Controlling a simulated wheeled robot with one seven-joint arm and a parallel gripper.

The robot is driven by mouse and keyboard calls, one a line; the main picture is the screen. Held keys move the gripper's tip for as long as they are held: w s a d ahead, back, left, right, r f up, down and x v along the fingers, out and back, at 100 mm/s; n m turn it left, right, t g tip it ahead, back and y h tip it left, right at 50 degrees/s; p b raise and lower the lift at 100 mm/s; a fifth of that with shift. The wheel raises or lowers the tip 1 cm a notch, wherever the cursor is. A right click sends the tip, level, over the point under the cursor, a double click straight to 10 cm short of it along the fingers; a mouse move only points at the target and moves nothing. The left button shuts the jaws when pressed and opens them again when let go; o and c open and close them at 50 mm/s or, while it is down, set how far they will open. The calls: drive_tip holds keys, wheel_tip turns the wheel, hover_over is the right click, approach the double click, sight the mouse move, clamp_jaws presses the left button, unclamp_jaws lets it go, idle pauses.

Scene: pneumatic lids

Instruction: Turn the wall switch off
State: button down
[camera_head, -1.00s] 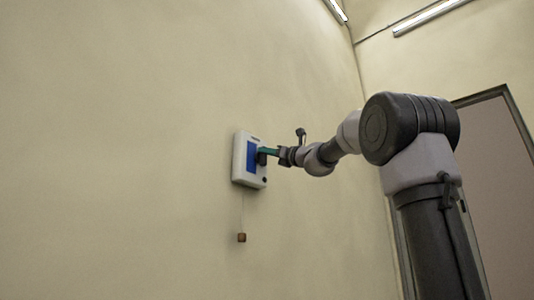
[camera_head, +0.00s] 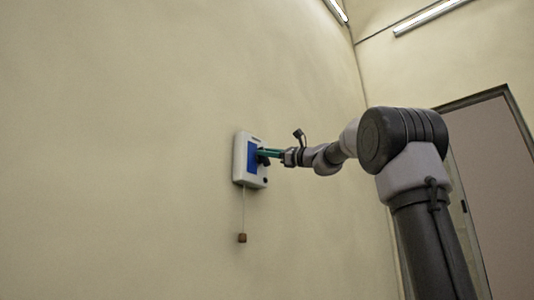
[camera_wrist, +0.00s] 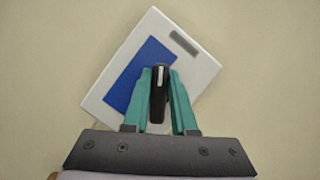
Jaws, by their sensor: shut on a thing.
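The wall switch is a white box (camera_head: 239,171) on the pale wall, with a blue panel (camera_head: 251,158) and a small dark knob at its lower right corner. In the wrist view the white box (camera_wrist: 206,63) and its blue panel (camera_wrist: 136,78) appear turned at a slant. A black lever (camera_wrist: 159,84) with a light stripe stands out from the panel. My gripper (camera_head: 268,154) reaches it from the right. Its teal fingers (camera_wrist: 160,100) are shut on the lever, one on each side. The lever's base is partly hidden.
A thin cord with a small brown block (camera_head: 242,238) hangs below the box. A door (camera_head: 497,190) in a dark frame stands at the right, behind my arm. Lamps (camera_head: 428,17) are overhead. The wall around the box is clear.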

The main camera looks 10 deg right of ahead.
drive_tip(key=n+g, duration=0.1)
drive_tip(key=n, duration=0.3)
drive_tip(key=f+n+g, duration=0.1)
drive_tip(key=n+g, duration=0.1)
drive_tip(key=n, duration=0.2)
drive_tip(key=n+g+h, duration=0.1)
drive_tip(key=n, duration=0.3)
drive_tip(key=shift+s+a+f+n+g, duration=0.1)
drive_tip(key=shift+a+f+n+g, duration=0.1)
drive_tip(key=shift+n+g, duration=0.15)
drive_tip(key=c, duration=0.7)
unclamp_jaws()
drive_tip(key=shift+r, duration=0.1)
drive_tip(key=v, duration=1)
drive_tip(key=shift+s+d+r, duration=0.1)
drive_tip(key=shift+s+d, duration=0.1)
drive_tip(key=shift+d, duration=0.15)
